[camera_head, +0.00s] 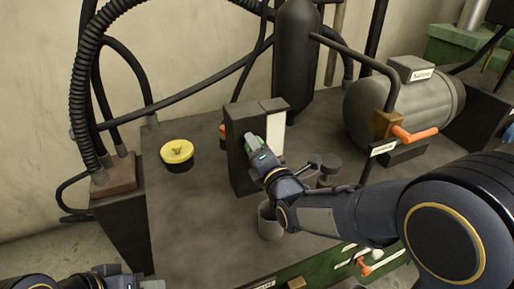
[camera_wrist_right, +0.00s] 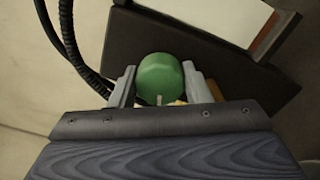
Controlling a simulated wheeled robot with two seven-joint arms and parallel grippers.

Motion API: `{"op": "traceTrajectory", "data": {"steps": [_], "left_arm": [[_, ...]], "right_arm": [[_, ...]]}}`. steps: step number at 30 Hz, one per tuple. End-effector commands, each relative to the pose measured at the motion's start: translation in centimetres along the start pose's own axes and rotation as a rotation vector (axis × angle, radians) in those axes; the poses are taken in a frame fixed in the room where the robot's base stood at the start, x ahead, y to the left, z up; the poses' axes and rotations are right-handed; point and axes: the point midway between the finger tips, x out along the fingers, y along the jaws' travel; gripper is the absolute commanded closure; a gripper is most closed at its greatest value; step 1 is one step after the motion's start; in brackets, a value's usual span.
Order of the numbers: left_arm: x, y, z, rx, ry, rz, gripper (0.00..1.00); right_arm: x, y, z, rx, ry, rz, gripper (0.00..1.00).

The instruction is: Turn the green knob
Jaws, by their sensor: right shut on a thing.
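The green knob (camera_head: 248,142) sits on the front face of a dark upright box (camera_head: 241,175). In the head view it is mostly hidden by my right gripper (camera_head: 257,150). In the right wrist view the green knob (camera_wrist_right: 160,78) is round and lies between the two grey fingers of my right gripper (camera_wrist_right: 160,88), which are shut on it from both sides. The dark box (camera_wrist_right: 200,50) is behind it. My left gripper (camera_head: 130,280) is at the bottom left edge, only partly in view, far from the knob; its fingers cannot be made out.
A yellow round knob (camera_head: 177,152) stands on the bench top (camera_head: 190,225) left of the box. A grey cup-like cylinder (camera_head: 269,222) is below my right wrist. A motor (camera_head: 400,105) and an orange-handled valve (camera_head: 412,134) are at the right. Black hoses (camera_head: 84,75) rise at the left.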

Motion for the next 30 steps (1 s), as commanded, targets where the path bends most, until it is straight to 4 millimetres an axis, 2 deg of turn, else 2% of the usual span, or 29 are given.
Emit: {"op": "traceTrajectory", "data": {"steps": [7,8,13,23,30], "left_arm": [[0.0,0.0,0.0,0.000,0.000,0.000,0.64],[0.0,0.0,0.0,0.000,0.000,0.000,0.64],[0.0,0.0,0.0,0.000,0.000,0.000,0.64],[0.0,0.0,0.0,0.000,0.000,0.000,0.64],[0.0,0.0,0.0,0.000,0.000,0.000,0.64]], "right_arm": [[0.0,-0.1,-0.1,0.000,0.003,-0.001,0.80],[0.0,-0.1,-0.1,0.000,0.003,-0.001,0.55],[0.0,-0.1,-0.1,0.000,0.002,-0.001,0.35],[-0.4,0.0,0.0,0.002,0.001,0.000,0.35],[-4.2,0.1,0.0,0.003,0.002,0.000,0.35]]}}
